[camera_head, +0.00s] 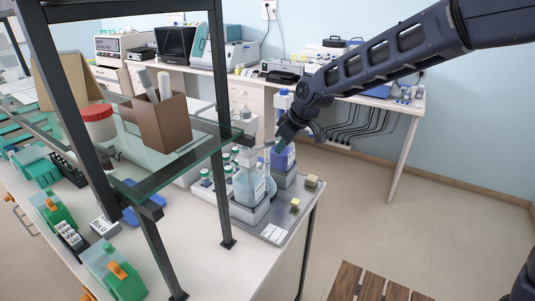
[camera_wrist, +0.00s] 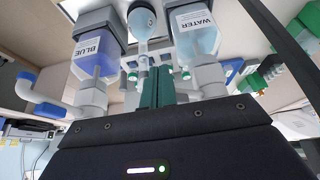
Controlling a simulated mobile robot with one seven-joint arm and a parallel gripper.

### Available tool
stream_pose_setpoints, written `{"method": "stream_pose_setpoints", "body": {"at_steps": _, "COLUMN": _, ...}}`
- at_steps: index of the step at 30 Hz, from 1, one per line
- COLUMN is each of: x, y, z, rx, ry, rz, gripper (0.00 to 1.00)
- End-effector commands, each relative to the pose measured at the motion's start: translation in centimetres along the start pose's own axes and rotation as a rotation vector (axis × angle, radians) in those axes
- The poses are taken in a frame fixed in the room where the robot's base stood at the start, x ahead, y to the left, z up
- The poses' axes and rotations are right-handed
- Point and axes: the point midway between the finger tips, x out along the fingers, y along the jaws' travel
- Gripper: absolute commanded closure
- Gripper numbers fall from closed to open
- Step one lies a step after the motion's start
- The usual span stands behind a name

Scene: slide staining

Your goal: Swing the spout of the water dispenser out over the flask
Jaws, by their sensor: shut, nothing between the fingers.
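The water dispenser (camera_head: 246,188), a clear bottle of pale blue liquid, stands on the tray at the bench end. In the wrist view its bottle (camera_wrist: 195,38) is labelled WATER, and its pale grey spout part (camera_wrist: 208,77) is right of my fingers. The flask (camera_wrist: 142,20) shows between the two dispensers; in the head view it is partly hidden. My gripper (camera_head: 279,147) is shut and empty, above the gap between the dispensers. Its green fingers (camera_wrist: 156,88) lie close to the water spout part; I cannot tell if they touch. Whether the spout is over the flask is unclear.
The blue dispenser (camera_head: 283,158) stands just behind the water one; its spout (camera_wrist: 38,98) points left in the wrist view. Small capped bottles (camera_head: 206,179) stand left of the tray (camera_head: 279,231). A glass shelf (camera_head: 190,150) on dark posts is close to the left.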

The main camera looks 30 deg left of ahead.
Motion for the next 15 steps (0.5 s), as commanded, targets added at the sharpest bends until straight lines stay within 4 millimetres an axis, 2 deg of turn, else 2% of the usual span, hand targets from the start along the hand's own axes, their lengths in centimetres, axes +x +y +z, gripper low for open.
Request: {"method": "stream_pose_setpoints", "body": {"at_steps": 15, "x": 0.31, "y": 0.55, "z": -0.64, "rx": -0.001, "ry": 0.0, "rz": 0.0, "gripper": 1.0}}
